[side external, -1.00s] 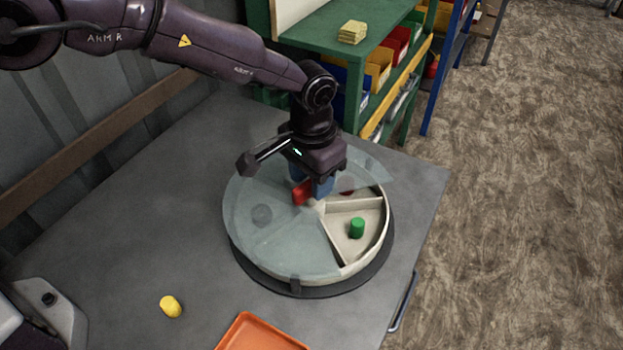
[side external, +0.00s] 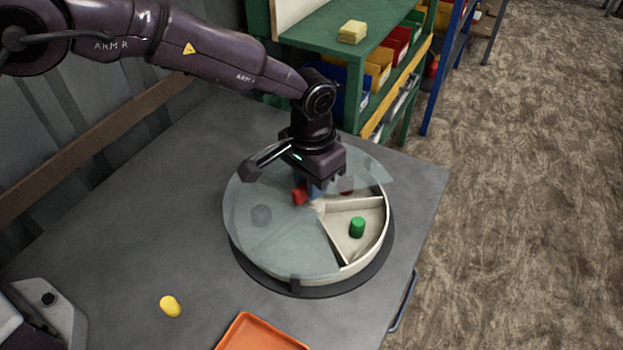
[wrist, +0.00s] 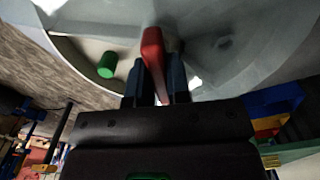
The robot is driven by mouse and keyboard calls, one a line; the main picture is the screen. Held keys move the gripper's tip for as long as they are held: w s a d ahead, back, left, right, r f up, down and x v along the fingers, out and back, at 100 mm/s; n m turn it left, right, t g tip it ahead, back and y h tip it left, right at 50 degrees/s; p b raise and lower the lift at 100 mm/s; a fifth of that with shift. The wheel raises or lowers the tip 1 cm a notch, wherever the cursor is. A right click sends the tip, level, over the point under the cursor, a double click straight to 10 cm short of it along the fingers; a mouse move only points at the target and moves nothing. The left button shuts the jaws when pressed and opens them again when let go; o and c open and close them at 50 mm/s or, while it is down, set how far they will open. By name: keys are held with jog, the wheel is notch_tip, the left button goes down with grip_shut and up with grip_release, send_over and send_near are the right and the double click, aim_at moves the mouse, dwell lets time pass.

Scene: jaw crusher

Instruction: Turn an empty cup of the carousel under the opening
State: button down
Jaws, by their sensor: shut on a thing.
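The round carousel (side external: 372,252) has a white rim and divider walls under a see-through cover (side external: 275,240). The cover leaves one sector open at the right, and in that opening a green cylinder (side external: 357,227) stands in a cup. A dark round shape shows through the cover at the left, and a dark red one beside my gripper. My gripper (side external: 308,190) points down at the carousel's centre, shut on the red handle (side external: 299,197). In the wrist view the red handle (wrist: 153,55) sits between the two blue fingers, with the green cylinder (wrist: 107,65) to its left.
A yellow cylinder (side external: 170,306) lies on the grey table (side external: 130,225) at the front left. An orange tray (side external: 260,333) is at the front edge. A green shelf (side external: 330,45) with coloured bins stands behind the table.

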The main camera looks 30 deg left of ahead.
jog(key=shift+n, duration=7.1)
jog(key=c, duration=1.1)
grip_release()
